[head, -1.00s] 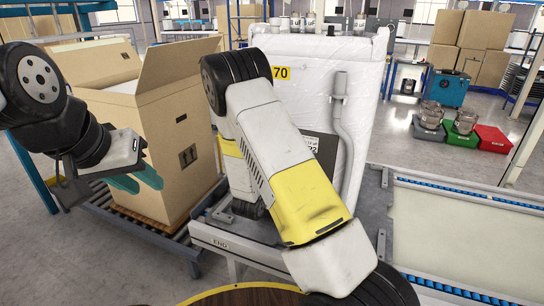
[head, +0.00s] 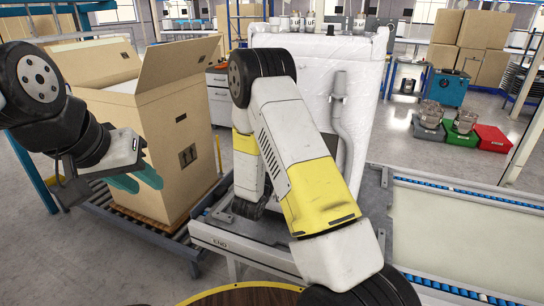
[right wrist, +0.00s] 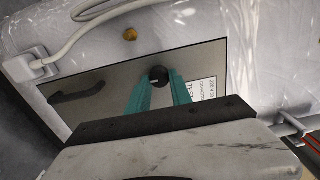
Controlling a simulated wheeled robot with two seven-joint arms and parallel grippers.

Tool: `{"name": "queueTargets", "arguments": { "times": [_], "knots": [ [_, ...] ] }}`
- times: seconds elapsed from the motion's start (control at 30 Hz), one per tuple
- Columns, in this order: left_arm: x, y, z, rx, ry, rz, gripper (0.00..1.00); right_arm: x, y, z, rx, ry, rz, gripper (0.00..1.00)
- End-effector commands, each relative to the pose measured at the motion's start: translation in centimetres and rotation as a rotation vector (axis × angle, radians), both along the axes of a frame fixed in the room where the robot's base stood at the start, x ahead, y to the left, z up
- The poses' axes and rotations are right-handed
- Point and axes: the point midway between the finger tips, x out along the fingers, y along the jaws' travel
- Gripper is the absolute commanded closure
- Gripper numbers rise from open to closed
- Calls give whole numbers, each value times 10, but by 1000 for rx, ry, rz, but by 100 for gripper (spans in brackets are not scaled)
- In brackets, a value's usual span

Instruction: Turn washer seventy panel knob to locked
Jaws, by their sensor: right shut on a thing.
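The washer (head: 300,60), wrapped in white plastic, stands behind my right arm in the head view. My arm hides its number label and most of its panel there. In the right wrist view its grey panel (right wrist: 105,100) lies tilted, with a round black knob (right wrist: 158,74) showing a small pale mark. My right gripper (right wrist: 159,82) has its teal fingers on both sides of the knob, shut on it. The lock setting cannot be read. My left gripper (head: 140,180) is open and empty, in front of the cardboard box.
An open cardboard box (head: 165,130) stands left of the washer on a roller conveyor (head: 150,235). A grey hose (head: 340,110) hangs down the washer's front. A black handle (right wrist: 78,92) and a white cable plug (right wrist: 30,65) lie near the knob. A pale conveyor (head: 460,235) runs at right.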

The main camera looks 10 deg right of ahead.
Motion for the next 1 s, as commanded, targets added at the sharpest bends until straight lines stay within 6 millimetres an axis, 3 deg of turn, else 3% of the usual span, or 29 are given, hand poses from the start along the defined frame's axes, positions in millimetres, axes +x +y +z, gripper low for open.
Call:
{"name": "queueTargets", "arguments": {
  "times": [0.43,0.47,0.57,0.87,1.0],
  "knots": [
    [0,0,0,0,0,0,67,0,0,-1,9,-5,0,100],
    [0,0,0,0,0,0,67,0,0,-1,8,-4,0,70],
    [0,0,0,0,0,0,67,0,0,-1,8,-4,0,53],
    [0,0,0,0,0,0,67,-1,1,0,8,-4,0,53],
    [0,0,0,0,0,0,67,-11,9,-1,9,-3,2,53]
  ]
}}
